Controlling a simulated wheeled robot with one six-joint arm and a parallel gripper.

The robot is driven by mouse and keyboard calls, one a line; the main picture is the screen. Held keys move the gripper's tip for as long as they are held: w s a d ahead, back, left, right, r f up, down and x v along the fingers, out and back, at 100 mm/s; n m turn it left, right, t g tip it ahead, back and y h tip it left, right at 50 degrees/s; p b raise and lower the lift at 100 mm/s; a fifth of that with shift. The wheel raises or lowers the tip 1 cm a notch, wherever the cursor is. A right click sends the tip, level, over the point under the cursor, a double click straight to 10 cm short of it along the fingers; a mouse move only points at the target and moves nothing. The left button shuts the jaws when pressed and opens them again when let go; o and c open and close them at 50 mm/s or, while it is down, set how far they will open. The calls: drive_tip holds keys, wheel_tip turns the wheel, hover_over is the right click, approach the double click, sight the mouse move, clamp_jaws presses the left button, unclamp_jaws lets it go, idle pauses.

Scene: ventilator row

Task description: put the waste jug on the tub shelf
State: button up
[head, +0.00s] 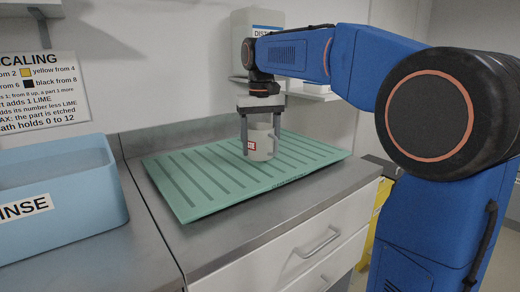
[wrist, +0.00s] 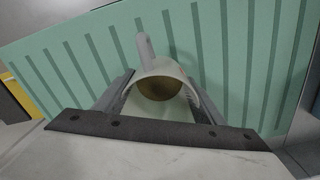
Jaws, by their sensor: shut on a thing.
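The waste jug (head: 261,143) is pale grey with a red-and-white label, in the head view, upright over the green ribbed draining mat. My gripper (head: 262,138) points down with a finger on each side of the jug and is shut on it. In the wrist view the jug (wrist: 165,80) shows from above, between my gripper's fingers (wrist: 160,98), with its handle toward the top and a brownish inside. I cannot tell whether its base touches the mat. I cannot make out a shelf marked as the tub shelf.
The green mat (head: 190,196) lies on the grey counter (head: 225,238). A blue rinse tub (head: 75,225) stands at the left, below a scaling sign (head: 40,95). A grey dispenser (head: 243,40) hangs on the back wall, near a small white ledge (head: 312,95). Drawers (head: 315,245) are below the counter.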

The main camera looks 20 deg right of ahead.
drive_tip(key=shift+f, duration=0.75)
drive_tip(key=shift+d+f, duration=0.1)
drive_tip(key=o, duration=1.1)
